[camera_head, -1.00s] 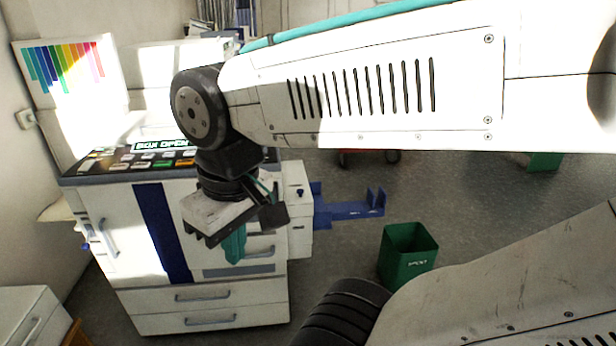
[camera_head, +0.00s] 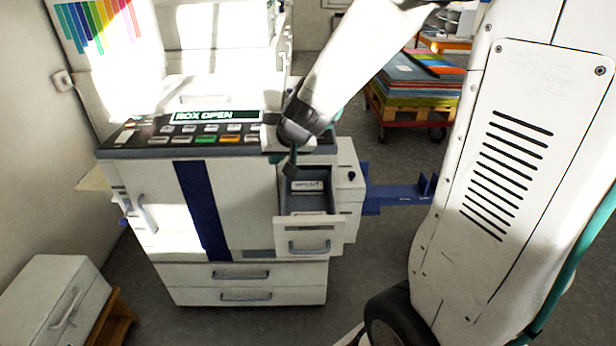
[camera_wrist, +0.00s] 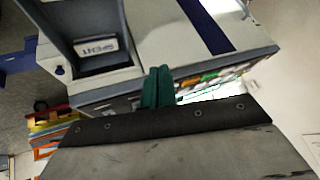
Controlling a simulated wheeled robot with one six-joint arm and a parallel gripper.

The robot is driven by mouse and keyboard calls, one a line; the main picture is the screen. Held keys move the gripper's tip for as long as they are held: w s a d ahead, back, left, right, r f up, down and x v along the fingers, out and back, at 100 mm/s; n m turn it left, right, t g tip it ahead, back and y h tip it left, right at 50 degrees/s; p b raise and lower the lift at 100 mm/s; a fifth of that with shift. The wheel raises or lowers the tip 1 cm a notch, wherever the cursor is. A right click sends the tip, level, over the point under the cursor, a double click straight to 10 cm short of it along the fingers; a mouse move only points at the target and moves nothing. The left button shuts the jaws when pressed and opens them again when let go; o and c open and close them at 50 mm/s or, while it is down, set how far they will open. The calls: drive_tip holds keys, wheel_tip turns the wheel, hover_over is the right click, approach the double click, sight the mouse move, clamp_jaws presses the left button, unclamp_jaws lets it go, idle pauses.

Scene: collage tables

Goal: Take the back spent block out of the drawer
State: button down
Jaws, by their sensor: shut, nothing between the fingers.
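The drawer (camera_head: 338,229) stands pulled out at the right of the white machine. The back spent block (camera_head: 308,186) lies inside toward the rear and shows a white label. A second pale label lies nearer the drawer front, partly hidden. My gripper (camera_head: 291,170) is shut and empty, near the drawer's rear left edge. Its teal fingers (camera_wrist: 158,86) are together in the wrist view, apart from the block.
The machine's button panel (camera_head: 190,139) and "BOX OPEN" display (camera_head: 216,116) are left of my gripper. A blue bracket (camera_head: 398,193) juts out at the right. A red cart with coloured sheets (camera_head: 420,80) stands behind. A white cabinet (camera_head: 55,305) is at lower left.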

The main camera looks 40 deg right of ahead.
sight(307, 188)
drive_tip(key=w+d+f+m+h, duration=0.1)
drive_tip(key=w+d+f, duration=0.1)
drive_tip(key=d+f, duration=0.3)
drive_tip(key=w+d+f+m+h, duration=0.1)
drive_tip(key=w+d+f+h, duration=0.1)
drive_tip(key=d+f, duration=0.3)
drive_tip(key=w+d+f+m+g+h, duration=0.1)
drive_tip(key=w+d+f+h, duration=0.1)
drive_tip(key=f, duration=0.4)
drive_tip(key=shift+w+d+f, duration=0.2)
drive_tip(key=shift+w+d, duration=0.2)
drive_tip(key=shift+d, duration=0.3)
drive_tip(key=shift+w+d+f, duration=0.15)
drive_tip(key=shift+w+d, duration=0.2)
drive_tip(key=shift+d, duration=0.35)
